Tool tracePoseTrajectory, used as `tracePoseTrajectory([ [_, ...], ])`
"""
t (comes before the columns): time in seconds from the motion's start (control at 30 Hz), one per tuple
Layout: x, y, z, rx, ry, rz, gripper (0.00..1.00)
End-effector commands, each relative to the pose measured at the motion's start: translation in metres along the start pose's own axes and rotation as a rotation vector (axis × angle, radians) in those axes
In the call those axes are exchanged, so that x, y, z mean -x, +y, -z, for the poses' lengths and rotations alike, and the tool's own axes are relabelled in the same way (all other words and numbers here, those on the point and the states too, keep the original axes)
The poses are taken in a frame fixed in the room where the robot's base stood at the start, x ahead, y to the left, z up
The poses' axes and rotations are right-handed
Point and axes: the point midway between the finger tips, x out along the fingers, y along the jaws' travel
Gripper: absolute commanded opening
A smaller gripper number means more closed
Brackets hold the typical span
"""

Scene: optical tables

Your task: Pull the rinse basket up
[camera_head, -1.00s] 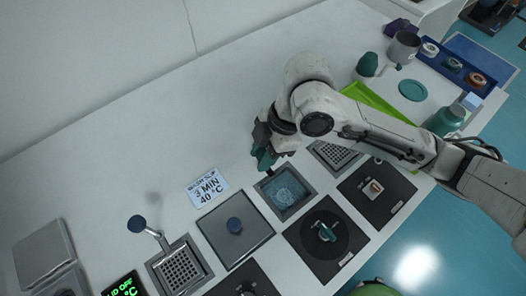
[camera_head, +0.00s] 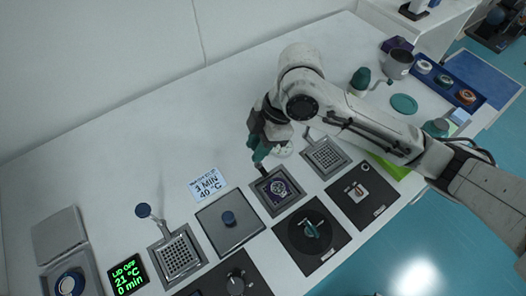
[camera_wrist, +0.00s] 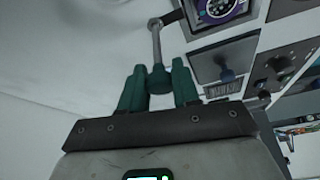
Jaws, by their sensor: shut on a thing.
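My gripper (camera_head: 259,157) is shut on the teal knob (camera_wrist: 158,79) at the end of the rinse basket's metal handle (camera_wrist: 157,45). In the wrist view the knob sits between the two teal fingers, and the rod runs up to the basket. The basket (camera_head: 266,200) is square and shows at the bath opening in the head view, just in front of my gripper. A round part with a purple and white face (camera_head: 278,188) lies in it and also shows in the wrist view (camera_wrist: 220,7). The exact gap between basket and bath cannot be told.
A square lid with a blue knob (camera_head: 230,218) lies left of the basket. A perforated basket with a blue-knobbed handle (camera_head: 179,257) is further left; another perforated basket (camera_head: 326,156) is to the right. A dark round fixture (camera_head: 311,236) is in front.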

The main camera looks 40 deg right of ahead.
Motion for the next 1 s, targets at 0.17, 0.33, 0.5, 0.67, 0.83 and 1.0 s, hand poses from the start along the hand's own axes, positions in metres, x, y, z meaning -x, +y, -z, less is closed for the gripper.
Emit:
tracePoseTrajectory([
  [0.17,0.0137,0.0013,0.0034,-0.003,-0.003,-0.004,0.0],
  [0.33,0.0146,0.0015,0.0033,-0.003,-0.003,-0.006,0.0],
  [0.5,0.0157,0.0018,0.0035,-0.003,-0.002,-0.009,0.35],
  [0.67,0.0145,0.0012,0.0038,-0.003,-0.001,-0.006,0.5],
  [0.83,0.0133,0.0007,0.0042,-0.002,-0.001,-0.004,0.56],
  [1.0,0.0144,0.0006,0.0043,-0.002,0.0,-0.003,0.56],
])
